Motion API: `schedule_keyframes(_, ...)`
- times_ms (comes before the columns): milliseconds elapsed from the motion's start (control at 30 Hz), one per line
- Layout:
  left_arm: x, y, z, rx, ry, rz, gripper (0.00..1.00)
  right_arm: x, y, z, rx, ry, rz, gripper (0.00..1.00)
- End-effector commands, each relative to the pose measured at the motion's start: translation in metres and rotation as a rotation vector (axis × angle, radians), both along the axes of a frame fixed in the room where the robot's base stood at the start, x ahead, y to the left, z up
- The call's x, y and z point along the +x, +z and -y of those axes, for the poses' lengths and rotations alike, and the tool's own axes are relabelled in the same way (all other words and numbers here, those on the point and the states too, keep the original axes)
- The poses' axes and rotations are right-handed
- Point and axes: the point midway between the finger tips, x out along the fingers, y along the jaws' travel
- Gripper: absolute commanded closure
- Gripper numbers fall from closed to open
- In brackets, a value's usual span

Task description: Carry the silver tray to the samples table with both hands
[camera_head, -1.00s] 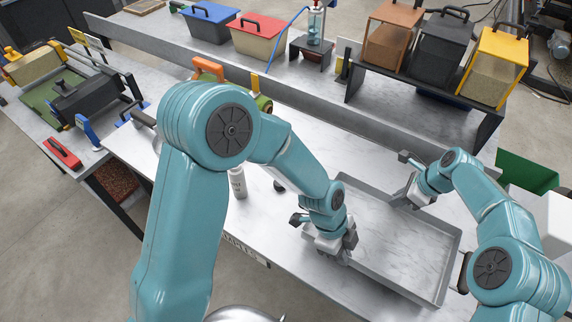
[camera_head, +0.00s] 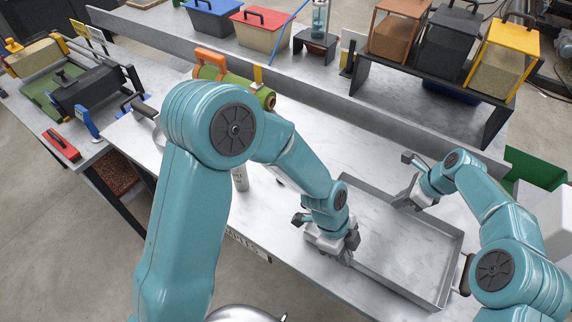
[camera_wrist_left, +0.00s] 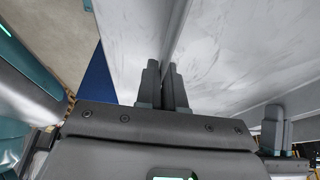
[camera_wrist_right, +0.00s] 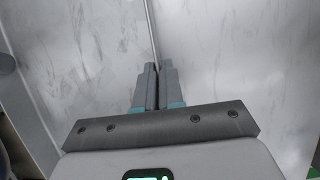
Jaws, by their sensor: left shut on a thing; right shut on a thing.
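The silver tray (camera_head: 395,238), shallow and rectangular with raised walls, is at the right part of the long pale table in the head view. I cannot tell whether it touches the tabletop. The table's front label (camera_head: 245,243) is partly hidden by my left arm. My left gripper (camera_head: 343,256) is shut on the tray's left wall; the left wrist view shows the wall between its fingers (camera_wrist_left: 165,88).
A low barrier (camera_head: 300,95) runs along the table's back. A black rack (camera_head: 430,105) with orange, black and yellow boxes stands behind it. A green roll with an orange handle (camera_head: 210,62) and a white bottle (camera_head: 240,180) are left of the tray. A green bin (camera_head: 535,168) is at right.

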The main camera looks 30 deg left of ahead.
Motion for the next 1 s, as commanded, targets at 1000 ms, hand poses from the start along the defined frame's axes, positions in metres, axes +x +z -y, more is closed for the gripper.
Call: schedule_keyframes(1000, 0.0, 0.078, -0.036, -0.001, 0.002, 0.004, 0.67, 0.0, -0.01, 0.0, 0.0, 0.0, -0.001, 0.67)
